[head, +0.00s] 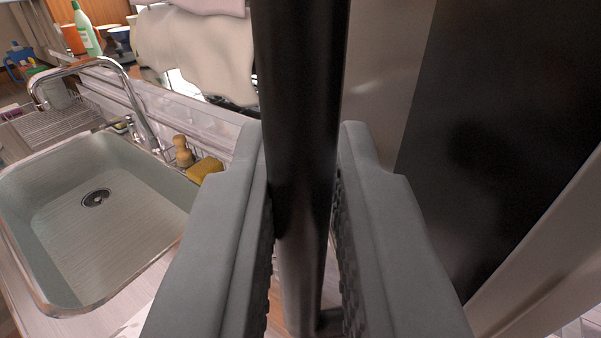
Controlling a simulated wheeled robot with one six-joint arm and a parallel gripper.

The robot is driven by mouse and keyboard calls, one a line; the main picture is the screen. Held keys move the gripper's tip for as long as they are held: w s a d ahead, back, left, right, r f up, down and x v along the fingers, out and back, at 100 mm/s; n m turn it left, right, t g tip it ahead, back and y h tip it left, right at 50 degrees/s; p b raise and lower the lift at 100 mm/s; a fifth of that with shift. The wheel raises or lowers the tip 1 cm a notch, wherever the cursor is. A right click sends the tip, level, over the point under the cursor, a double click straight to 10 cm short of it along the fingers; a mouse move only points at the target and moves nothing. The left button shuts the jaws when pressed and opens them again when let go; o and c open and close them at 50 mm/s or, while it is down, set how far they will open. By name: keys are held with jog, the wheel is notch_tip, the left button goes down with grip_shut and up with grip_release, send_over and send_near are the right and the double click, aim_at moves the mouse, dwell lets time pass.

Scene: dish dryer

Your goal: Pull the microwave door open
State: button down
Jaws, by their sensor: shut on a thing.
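A black round vertical handle bar (297,90) runs down the middle of the head view, very close to the camera. My gripper (304,165) has its two grey fingers on either side of this bar and is shut on it. The microwave door (500,110) stands at the right, with a dark panel in a grey metal frame. The bar's top lies outside the picture. The fingers hide part of the bar's lower surroundings, and a mount shows near its bottom end.
A metal sink (130,225) with a curved chrome faucet (120,75) lies at the left. A yellow sponge (205,169) and a wooden brush (183,151) sit behind it. A pale cloth (195,50) hangs at the top. A green bottle (88,32) stands at the back left.

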jog(key=c, duration=1.8)
grip_release()
jog(key=s, duration=1.7)
jog(key=shift+s, duration=0.15)
